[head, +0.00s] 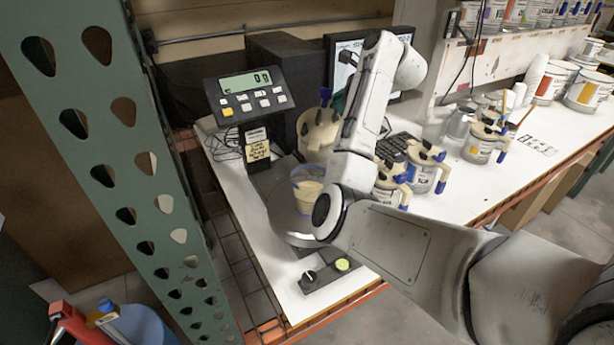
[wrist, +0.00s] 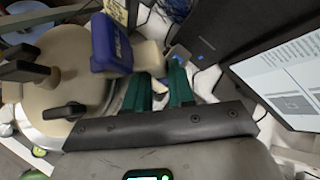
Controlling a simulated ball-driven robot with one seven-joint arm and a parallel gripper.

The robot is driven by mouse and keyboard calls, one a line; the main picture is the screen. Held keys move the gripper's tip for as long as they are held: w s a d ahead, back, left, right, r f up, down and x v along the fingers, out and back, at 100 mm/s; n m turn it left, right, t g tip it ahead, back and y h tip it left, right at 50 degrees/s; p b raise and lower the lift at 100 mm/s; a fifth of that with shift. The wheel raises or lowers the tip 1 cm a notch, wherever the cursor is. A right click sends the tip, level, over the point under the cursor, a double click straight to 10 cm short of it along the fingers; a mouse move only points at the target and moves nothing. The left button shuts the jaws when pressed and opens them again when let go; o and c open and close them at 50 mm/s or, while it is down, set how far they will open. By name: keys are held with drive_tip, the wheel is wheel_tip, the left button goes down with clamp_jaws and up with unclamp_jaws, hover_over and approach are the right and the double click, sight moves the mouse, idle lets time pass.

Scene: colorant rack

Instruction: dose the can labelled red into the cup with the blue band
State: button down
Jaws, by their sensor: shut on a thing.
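A can with a beige lid and blue-tipped spout (head: 318,128) is behind the scale's pan, partly covered by my arm. Its label does not show. In the wrist view, its beige lid (wrist: 62,75) with dark knobs and its blue spout cap (wrist: 110,45) fill the left. My gripper's green fingers (wrist: 160,92) are shut on the can's beige handle, partly hidden between them. In the head view the fingers are mostly behind my arm. A clear cup with a bluish upper band (head: 307,186) and pale contents stands on the round scale pan (head: 286,222), in front of the can.
The scale's display (head: 246,82) reads 0 g. More lidded cans (head: 424,168) stand right of my arm beside a black keyboard (head: 398,148). A monitor (wrist: 285,80) is close at the right in the wrist view. A green rack post (head: 110,150) bounds the left.

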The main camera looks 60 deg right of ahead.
drive_tip(key=shift+a+r, duration=0.1)
drive_tip(key=shift+r, duration=0.2)
drive_tip(key=shift+a, duration=0.25)
drive_tip(key=shift+d+r, duration=0.1)
drive_tip(key=shift+d, duration=0.1)
drive_tip(key=shift+a+r, duration=0.2)
drive_tip(key=shift+a, duration=0.05)
drive_tip(key=shift+s+r, duration=0.1)
drive_tip(key=shift+r, duration=0.05)
drive_tip(key=shift+a, duration=0.1)
drive_tip(key=shift+r, duration=0.1)
drive_tip(key=shift+r, duration=0.1)
